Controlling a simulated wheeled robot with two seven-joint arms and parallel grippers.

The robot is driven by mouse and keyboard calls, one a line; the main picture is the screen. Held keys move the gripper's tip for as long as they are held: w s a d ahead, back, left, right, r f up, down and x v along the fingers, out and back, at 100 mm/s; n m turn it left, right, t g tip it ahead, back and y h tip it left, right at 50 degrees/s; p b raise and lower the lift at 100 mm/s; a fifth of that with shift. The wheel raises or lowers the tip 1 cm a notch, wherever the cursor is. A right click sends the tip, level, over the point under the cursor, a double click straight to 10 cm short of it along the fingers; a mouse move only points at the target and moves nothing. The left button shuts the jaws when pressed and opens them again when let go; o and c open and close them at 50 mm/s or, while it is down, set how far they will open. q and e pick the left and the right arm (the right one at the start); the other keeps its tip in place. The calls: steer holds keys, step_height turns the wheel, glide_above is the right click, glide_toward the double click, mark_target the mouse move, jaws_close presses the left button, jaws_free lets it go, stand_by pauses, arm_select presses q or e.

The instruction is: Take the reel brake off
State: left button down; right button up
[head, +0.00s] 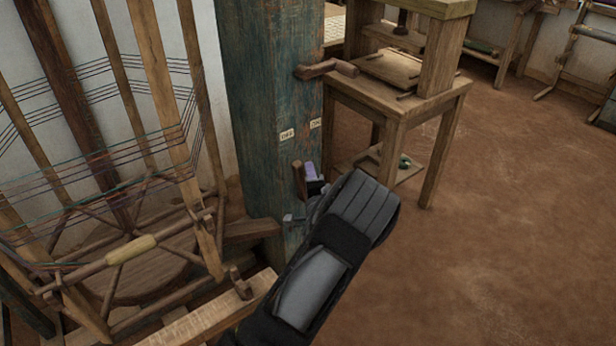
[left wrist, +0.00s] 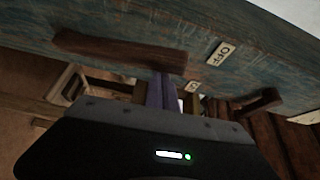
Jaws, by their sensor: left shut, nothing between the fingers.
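The reel (head: 120,250) stands at the left in the head view, with spokes and coloured threads. A blue-green post (head: 268,90) bears an OFF label (head: 287,134) and an ON label (head: 315,123). A short brown wooden lever (head: 300,180) is on the post below the labels, pointing up. My left gripper (head: 314,180) is shut and empty, right beside this lever. In the left wrist view the lever (left wrist: 110,50) lies across the post, close to the purple fingers (left wrist: 161,92). I cannot tell whether they touch it. My right gripper is not in view.
A wooden handle (head: 328,69) sticks out of the post higher up. A wooden stand (head: 395,100) with a press-like frame is behind it at the right. A wooden beam (head: 215,312) runs below the post. The brown floor (head: 500,220) at the right is clear.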

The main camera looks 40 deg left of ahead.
arm_select(q)
steer(key=shift+s+a+f, duration=0.15)
steer(key=shift+s+f, duration=0.05)
steer(key=shift+s, duration=0.35)
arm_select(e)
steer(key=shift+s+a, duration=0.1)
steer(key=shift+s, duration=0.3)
arm_select(q)
steer(key=shift+s+a, duration=0.1)
